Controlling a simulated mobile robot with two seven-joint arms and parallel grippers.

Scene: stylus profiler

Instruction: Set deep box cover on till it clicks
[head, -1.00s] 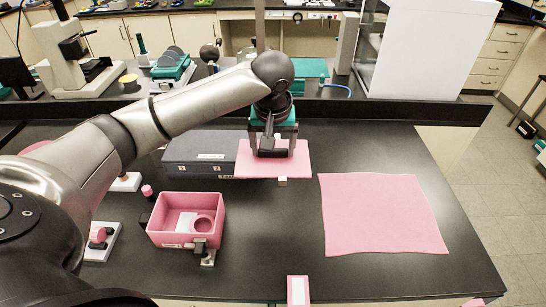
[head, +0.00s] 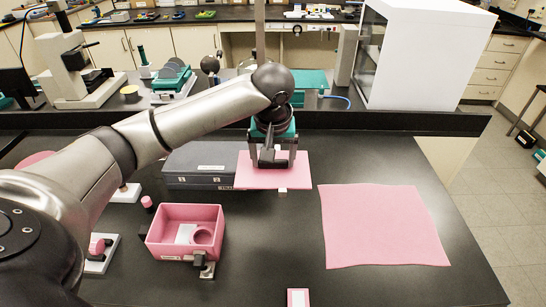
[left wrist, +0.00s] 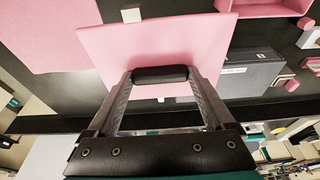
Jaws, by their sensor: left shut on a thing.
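The cover is a flat pink plate (head: 244,176) with a dark bar handle (left wrist: 160,74) on top. My left gripper (head: 272,158) is shut on the handle and holds the cover roughly level, in front of the grey case. In the left wrist view the cover (left wrist: 120,48) spreads out beyond the gripper (left wrist: 160,80). The deep pink box (head: 163,239) stands open on the black bench, left of and nearer than the cover. A white piece and a pink ring show inside it. A metal latch (head: 204,265) is at its front right. My right gripper is not in view.
A grey case (head: 200,165) lies behind the box, partly behind the cover. A pink mat (head: 382,225) lies flat at right. Small pink and white pieces stand left of the box. A small pink-edged block (head: 298,298) is at the front. The bench between box and mat is clear.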

